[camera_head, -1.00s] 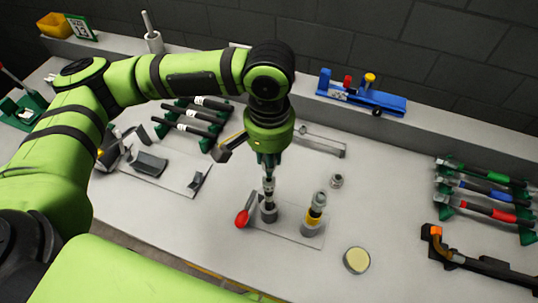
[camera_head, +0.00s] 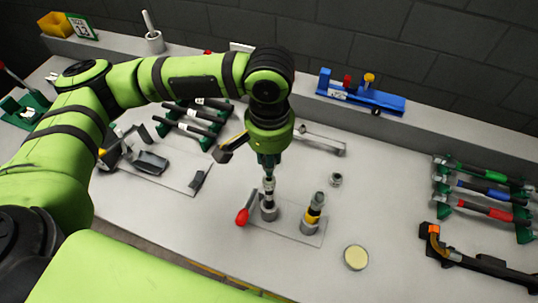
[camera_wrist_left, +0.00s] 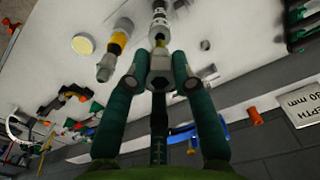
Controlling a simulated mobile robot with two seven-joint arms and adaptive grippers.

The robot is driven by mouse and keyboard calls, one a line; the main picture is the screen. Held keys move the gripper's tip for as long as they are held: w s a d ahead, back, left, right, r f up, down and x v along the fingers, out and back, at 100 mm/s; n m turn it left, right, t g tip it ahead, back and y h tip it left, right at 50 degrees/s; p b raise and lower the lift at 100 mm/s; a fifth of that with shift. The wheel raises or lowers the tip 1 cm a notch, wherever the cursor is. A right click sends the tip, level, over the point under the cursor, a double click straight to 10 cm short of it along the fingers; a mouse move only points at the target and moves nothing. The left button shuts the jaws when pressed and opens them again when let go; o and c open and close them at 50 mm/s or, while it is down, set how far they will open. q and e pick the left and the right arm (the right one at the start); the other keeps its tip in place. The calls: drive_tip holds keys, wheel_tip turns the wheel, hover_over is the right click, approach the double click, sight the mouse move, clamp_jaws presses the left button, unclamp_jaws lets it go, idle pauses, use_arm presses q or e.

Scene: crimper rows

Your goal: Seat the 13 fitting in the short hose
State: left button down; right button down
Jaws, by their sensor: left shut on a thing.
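My left gripper (camera_head: 268,170) points down and is shut on a grey metal fitting (camera_wrist_left: 160,64), whose hex body shows between the fingertips in the left wrist view. The fitting is in line above a dark upright hose piece (camera_head: 268,196), which stands in a grey holder (camera_head: 268,213) with a red-ended lever (camera_head: 242,217). I cannot tell how far the fitting sits in the hose. A second upright piece with a yellow band (camera_head: 312,216) stands beside it on the same plate (camera_head: 288,232). I cannot read a 13 on the fitting. My right gripper is not in view.
A small grey ring part (camera_head: 335,180) and a round yellow-topped disc (camera_head: 356,257) lie to the right. Racked tools (camera_head: 490,190) stand at far right. A blue device (camera_head: 362,97) sits on the back ledge.

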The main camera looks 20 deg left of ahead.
use_arm(q)
drive_tip(key=shift+f+b, duration=0.65)
drive_tip(key=shift+f, duration=1.6)
drive_tip(key=c, duration=1)
unclamp_jaws()
drive_tip(key=shift+o, duration=0.2)
wheel_tip(320, 180, up, 12)
drive_tip(key=shift+r, duration=0.1)
